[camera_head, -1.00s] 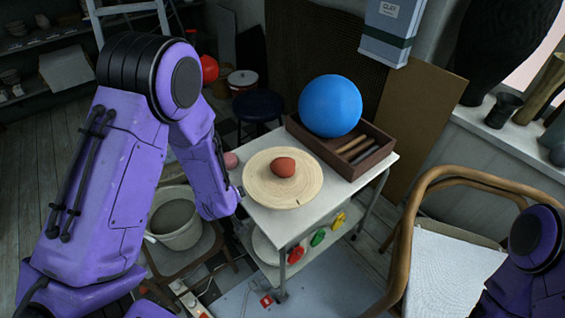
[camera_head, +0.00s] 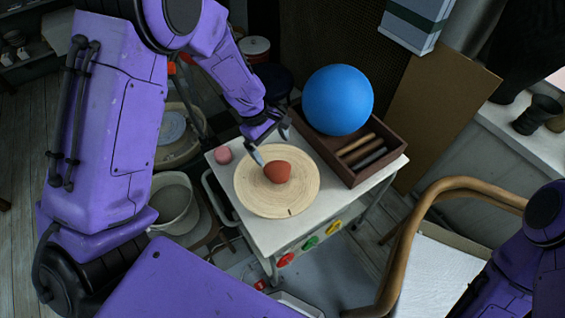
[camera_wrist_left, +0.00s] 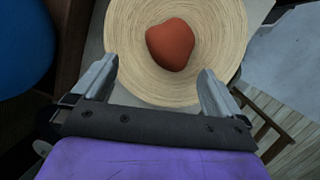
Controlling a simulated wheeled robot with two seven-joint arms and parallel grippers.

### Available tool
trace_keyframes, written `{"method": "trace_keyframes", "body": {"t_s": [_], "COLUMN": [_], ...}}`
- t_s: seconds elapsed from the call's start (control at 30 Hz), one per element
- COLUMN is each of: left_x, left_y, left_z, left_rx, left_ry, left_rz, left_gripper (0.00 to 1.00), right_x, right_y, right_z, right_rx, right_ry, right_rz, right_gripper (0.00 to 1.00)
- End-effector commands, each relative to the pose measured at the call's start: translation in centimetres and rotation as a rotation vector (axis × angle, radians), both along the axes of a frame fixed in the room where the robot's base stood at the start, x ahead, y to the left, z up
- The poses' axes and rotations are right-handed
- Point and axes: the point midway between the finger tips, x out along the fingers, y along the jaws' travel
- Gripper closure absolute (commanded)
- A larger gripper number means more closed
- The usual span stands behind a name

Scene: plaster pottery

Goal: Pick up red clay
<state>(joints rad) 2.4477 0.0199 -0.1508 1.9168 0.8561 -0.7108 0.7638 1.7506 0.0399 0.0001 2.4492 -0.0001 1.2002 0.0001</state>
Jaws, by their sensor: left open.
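The red clay (camera_head: 277,171) is a rounded lump on a round pale wooden disc (camera_head: 262,202) on the white table. In the left wrist view the red clay (camera_wrist_left: 170,45) lies ahead of the fingertips, roughly centred between them. My left gripper (camera_head: 270,148) is open and empty, beside the clay on its far left side. In the left wrist view its two fingers (camera_wrist_left: 158,80) are spread wide over the disc's edge. The clay does not appear to be between the fingers. Only part of my right arm shows at the right edge; its gripper is not visible.
A blue ball (camera_head: 338,100) sits on a dark wooden tray (camera_head: 385,163) holding several sticks, just right of the gripper. A small pink lump (camera_head: 223,155) lies at the table's left edge. A chair (camera_head: 415,215) stands at right and a bucket (camera_head: 174,208) at left.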

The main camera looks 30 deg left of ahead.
Motion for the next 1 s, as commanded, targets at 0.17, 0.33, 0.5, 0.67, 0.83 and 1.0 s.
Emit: {"method": "trace_keyframes", "body": {"t_s": [0.17,0.33,0.5,0.67,0.83,1.0], "left_x": [-0.5,-0.5,-0.4,-0.3,-0.2,-0.3], "left_y": [-0.2,-0.7,-1.6,-1.9,-1.9,-1.9], "left_z": [-3.1,-5.2,-8.2,-9.0,-9.0,-9.0], "left_rx": [-0.001,0.001,0.001,0.002,0.002,0.002], "left_ry": [0.004,0.007,0.004,0.001,0.001,0.002], "left_rz": [0.013,0.017,0.013,0.011,0.01,0.01], "left_gripper": [0.0,0.0,0.0,0.0,0.13,0.68], "right_x": [-0.1,-0.1,0.0,0.0,-0.1,-0.1], "right_y": [0.0,0.0,0.0,0.0,0.0,0.0], "right_z": [0.2,0.8,1.4,1.4,1.4,1.4], "right_rx": [0.0,0.0,0.0,0.0,0.0,0.0], "right_ry": [0.002,0.002,0.001,0.001,0.002,0.001], "right_rz": [0.0,0.0,0.0,0.0,0.0,0.0], "right_gripper": [0.57,0.57,0.57,0.57,0.57,0.57]}}
